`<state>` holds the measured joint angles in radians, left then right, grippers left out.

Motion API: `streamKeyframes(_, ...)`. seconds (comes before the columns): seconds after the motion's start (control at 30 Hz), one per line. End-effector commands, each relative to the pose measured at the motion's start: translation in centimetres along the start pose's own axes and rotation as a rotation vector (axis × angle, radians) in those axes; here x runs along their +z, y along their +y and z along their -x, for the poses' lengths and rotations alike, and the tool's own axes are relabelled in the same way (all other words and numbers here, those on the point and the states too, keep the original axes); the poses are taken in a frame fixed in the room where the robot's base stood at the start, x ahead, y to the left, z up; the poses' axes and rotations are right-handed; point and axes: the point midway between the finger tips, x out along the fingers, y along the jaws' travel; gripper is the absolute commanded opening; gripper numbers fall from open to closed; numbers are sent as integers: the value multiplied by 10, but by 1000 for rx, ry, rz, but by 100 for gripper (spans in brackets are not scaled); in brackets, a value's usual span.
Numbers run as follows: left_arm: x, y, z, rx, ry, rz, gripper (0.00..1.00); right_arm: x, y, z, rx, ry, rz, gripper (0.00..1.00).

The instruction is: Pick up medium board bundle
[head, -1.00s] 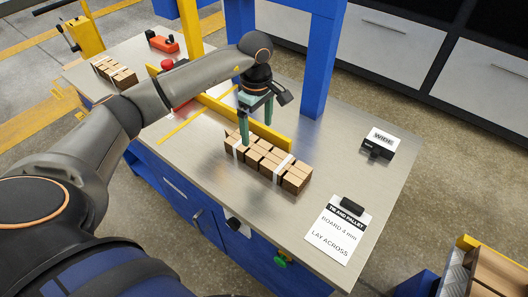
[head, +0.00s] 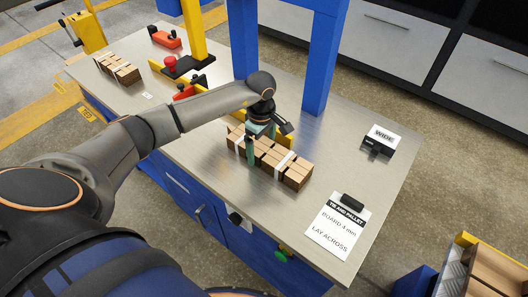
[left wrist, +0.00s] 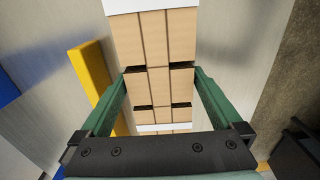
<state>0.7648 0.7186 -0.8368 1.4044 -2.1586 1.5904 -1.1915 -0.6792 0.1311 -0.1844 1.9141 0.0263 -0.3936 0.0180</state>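A bundle of brown boards (head: 295,172) with white straps lies on the metal workbench in the head view, at its middle front. My left gripper (head: 258,150) is lowered over it, pointing down. In the left wrist view the bundle (left wrist: 155,50) runs between the two green fingers (left wrist: 160,75), one on each side, close to its edges. The fingers are spread open; whether they touch the boards cannot be told. A second, smaller-looking brown bundle (head: 117,69) lies at the far left of the bench. My right gripper is not in view.
A yellow fence, seen in the left wrist view (left wrist: 92,75), runs beside the bundle. Blue posts (head: 322,65) rise behind. A container with brown boxes (head: 497,275) is lower right.

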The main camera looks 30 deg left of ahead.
Motion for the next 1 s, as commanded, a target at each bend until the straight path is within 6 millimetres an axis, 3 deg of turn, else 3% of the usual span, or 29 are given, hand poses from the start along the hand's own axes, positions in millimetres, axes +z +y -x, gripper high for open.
streamKeyframes(0.07, 0, 0, 0, 0, 0, 0, 90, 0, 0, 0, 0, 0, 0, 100)
streamKeyframes(0.6, 0, 0, 1, 0, 0, 1, 29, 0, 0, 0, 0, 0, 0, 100)
streamKeyframes(1.0, 0, 1, 8, 3, 0, 1, 28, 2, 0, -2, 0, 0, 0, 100)
